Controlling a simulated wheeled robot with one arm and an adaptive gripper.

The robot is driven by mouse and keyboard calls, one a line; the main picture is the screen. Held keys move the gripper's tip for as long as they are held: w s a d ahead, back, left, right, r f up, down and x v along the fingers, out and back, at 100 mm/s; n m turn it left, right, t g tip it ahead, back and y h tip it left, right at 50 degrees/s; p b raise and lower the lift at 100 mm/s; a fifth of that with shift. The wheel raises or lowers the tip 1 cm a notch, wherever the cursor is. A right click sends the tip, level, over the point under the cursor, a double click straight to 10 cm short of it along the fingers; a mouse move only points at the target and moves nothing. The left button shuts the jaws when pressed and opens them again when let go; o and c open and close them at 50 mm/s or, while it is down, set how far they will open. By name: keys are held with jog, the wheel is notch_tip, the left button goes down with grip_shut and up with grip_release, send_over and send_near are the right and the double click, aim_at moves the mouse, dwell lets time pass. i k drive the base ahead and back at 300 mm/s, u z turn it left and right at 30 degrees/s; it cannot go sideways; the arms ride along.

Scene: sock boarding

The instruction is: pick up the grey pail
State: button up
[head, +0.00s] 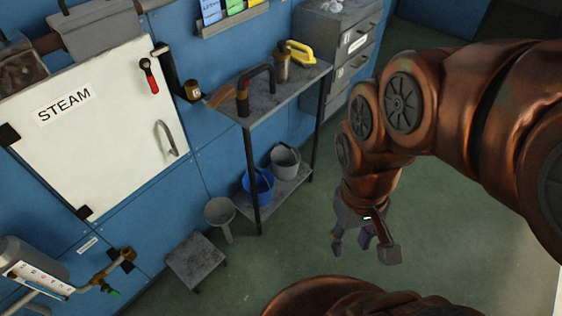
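The grey pail (284,162) stands on the lower shelf of the rack, just behind and right of a blue pail (259,187). A dark handle shows at its rim. My gripper (363,245) hangs over the green floor at the centre right, apart from the pail and to its lower right in the picture. Its fingers are spread and nothing shows between them.
The metal rack (298,84) has legs near the pails; its top holds a yellow-handled item (301,52) and a dark pipe-like piece (243,98). A grey funnel (220,212) and a low stool (196,258) stand left. Floor right of the rack is clear.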

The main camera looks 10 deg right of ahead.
aim_at(286, 158)
jog(key=k, duration=0.5)
jog(key=u, duration=1)
jog(key=i, duration=0.75)
jog(key=z, duration=0.8)
